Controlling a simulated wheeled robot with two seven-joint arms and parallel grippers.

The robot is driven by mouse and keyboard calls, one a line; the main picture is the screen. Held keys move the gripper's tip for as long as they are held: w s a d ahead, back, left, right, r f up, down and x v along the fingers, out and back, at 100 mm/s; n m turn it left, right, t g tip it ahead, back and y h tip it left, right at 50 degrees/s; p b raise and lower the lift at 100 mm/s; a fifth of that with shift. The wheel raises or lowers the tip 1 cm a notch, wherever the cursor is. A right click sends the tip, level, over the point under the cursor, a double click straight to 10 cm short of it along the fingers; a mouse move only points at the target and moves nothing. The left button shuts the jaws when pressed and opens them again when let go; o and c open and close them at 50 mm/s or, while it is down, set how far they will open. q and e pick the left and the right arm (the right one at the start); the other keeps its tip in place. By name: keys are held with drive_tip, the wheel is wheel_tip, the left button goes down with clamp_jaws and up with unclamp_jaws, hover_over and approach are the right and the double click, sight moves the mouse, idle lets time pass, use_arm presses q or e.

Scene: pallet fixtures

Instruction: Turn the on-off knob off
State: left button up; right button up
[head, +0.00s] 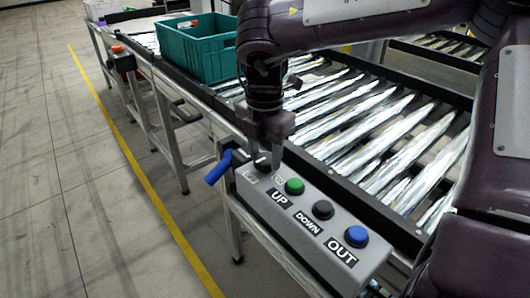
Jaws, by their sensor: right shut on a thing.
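The grey control box (318,246) is fixed at the front end of the roller conveyor. My right gripper (269,158) reaches down from above onto the box's far left end and is shut on the on-off knob (262,165). The dark knob is mostly hidden by the fingers, so I cannot tell which way it points. Small labels lie beside it. My left gripper is not in view.
Green (294,186), black (322,209) and blue (357,235) buttons, labelled UP, DOWN and OUT, sit close by on the box. A blue handle (218,167) sticks out at the box's left. A teal crate (198,48) stands on the rollers behind. Floor at left is clear.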

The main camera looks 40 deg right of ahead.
sight(265, 158)
drive_tip(key=shift+r, duration=0.1)
drive_tip(key=o, duration=1)
drive_tip(key=shift+c, duration=0.2)
wheel_tip(265, 158, up, 7)
drive_tip(key=shift+p, duration=0.65)
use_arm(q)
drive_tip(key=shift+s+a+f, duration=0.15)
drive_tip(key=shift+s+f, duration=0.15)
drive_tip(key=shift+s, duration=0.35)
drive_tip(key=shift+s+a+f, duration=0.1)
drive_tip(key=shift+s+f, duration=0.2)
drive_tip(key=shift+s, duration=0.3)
use_arm(e)
drive_tip(key=shift+r, duration=0.35)
